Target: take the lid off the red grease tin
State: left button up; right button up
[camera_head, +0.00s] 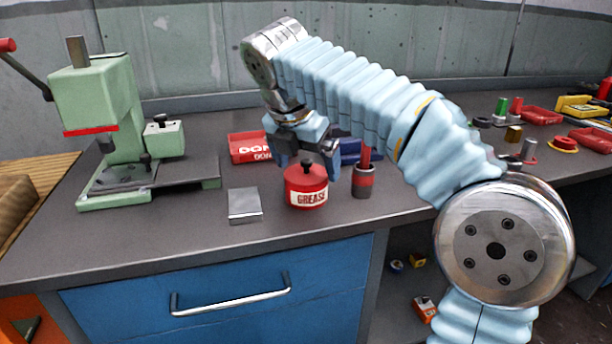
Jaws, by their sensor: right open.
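The red grease tin (305,190) stands upright on the grey workbench, with a white GREASE label on its front. Its red lid (306,171) sits on top and has a black knob (307,164) in the middle. My right gripper (307,165) hangs just above the tin, pointing down. Its dark fingers are spread apart on either side of the lid; I cannot tell whether either touches it. My left gripper is not in view.
A green press (105,130) stands at the left. A metal block (244,204) lies left of the tin, and a grey and red cup (363,182) stands close on its right. A red DONE tray (250,147) is behind. The bench front is clear.

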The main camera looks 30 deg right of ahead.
jog(key=shift+c, duration=0.5)
jog(key=c, duration=0.7)
jog(key=shift+r, duration=0.1)
